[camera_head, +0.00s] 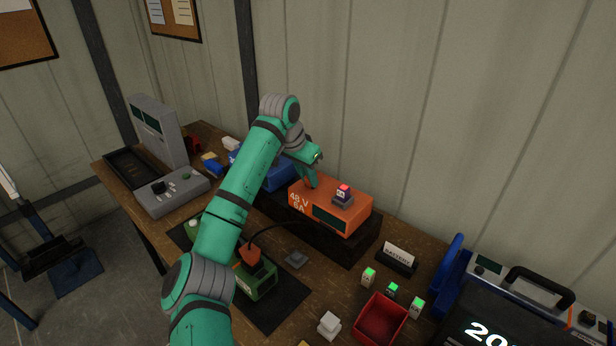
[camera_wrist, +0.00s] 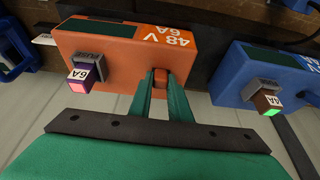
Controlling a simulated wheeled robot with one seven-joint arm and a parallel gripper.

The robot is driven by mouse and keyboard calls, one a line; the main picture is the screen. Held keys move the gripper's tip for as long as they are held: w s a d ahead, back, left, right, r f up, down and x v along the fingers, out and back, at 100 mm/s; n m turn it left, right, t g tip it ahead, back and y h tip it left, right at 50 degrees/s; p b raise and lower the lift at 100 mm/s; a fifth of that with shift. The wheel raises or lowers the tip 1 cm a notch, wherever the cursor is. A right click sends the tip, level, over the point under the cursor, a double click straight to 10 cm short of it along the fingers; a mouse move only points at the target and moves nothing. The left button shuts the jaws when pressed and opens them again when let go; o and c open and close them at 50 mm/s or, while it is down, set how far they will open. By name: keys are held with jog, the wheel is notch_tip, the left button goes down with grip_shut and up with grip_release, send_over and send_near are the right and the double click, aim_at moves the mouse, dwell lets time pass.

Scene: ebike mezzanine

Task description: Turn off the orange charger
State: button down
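The orange charger (camera_head: 357,219), marked 48 V 6A, sits on a dark raised stand on the bench; it also shows in the wrist view (camera_wrist: 105,57). A purple block with a lit red face (camera_wrist: 80,78) sits in a grey fuse holder on the charger. A small orange-red switch (camera_wrist: 160,78) is on the charger near the 48 V label. My gripper (camera_wrist: 161,84) is at the charger, its two fingers slightly apart with the switch between their tips. I cannot tell whether they touch it. In the head view my gripper (camera_head: 310,184) hides the switch.
A blue charger (camera_wrist: 262,75) with a green-lit block stands next to the orange one. A red bin (camera_head: 381,318), small green-lit blocks and a battery sign (camera_head: 398,254) are on the bench at right. A green device (camera_head: 262,282) with an orange plug lies in front.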

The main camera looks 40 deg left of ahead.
jog(key=shift+s+d+f+t, duration=0.1)
jog(key=shift+t, duration=0.2)
jog(key=shift+s, duration=0.1)
jog(key=c, duration=1.6)
grip_release()
jog(key=shift+c, duration=0.2)
jog(key=shift+s+r, duration=0.1)
jog(key=shift+r, duration=0.1)
jog(key=v, duration=1)
jog(key=shift+s+r, duration=0.15)
jog(key=shift+s, duration=0.1)
